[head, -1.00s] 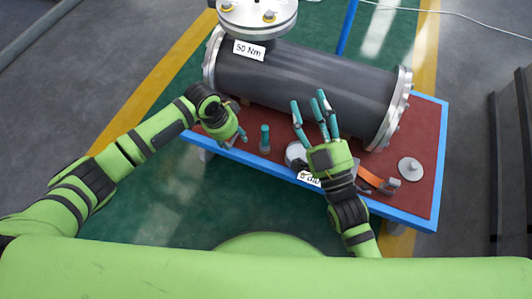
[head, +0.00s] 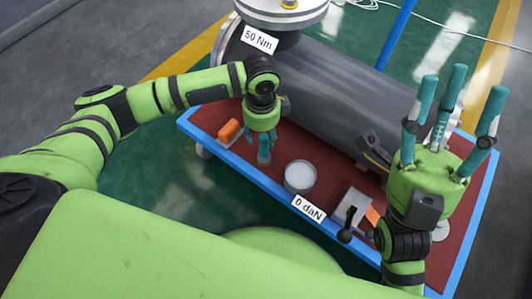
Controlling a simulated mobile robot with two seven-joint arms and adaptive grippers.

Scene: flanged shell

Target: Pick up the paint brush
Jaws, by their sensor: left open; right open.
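I cannot surely identify the paint brush. A small teal and grey upright piece (head: 264,156) stands on the red bench top (head: 215,118), directly under my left gripper. My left gripper (head: 263,140) points down with its fingers open around or just above this piece; I cannot tell whether they touch it. An orange block with a grey base (head: 229,131) lies left of that gripper. An orange strip (head: 372,215) lies near the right arm, partly hidden. My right gripper (head: 449,105) is open and empty, its fingers pointing up over the bench's right side.
A large dark flanged shell (head: 345,85) lies along the back of the bench. A round light-topped can (head: 300,177) stands right of my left gripper. A grey block and a black-knobbed lever (head: 347,226) are further right. Blue edging (head: 255,178) borders the bench.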

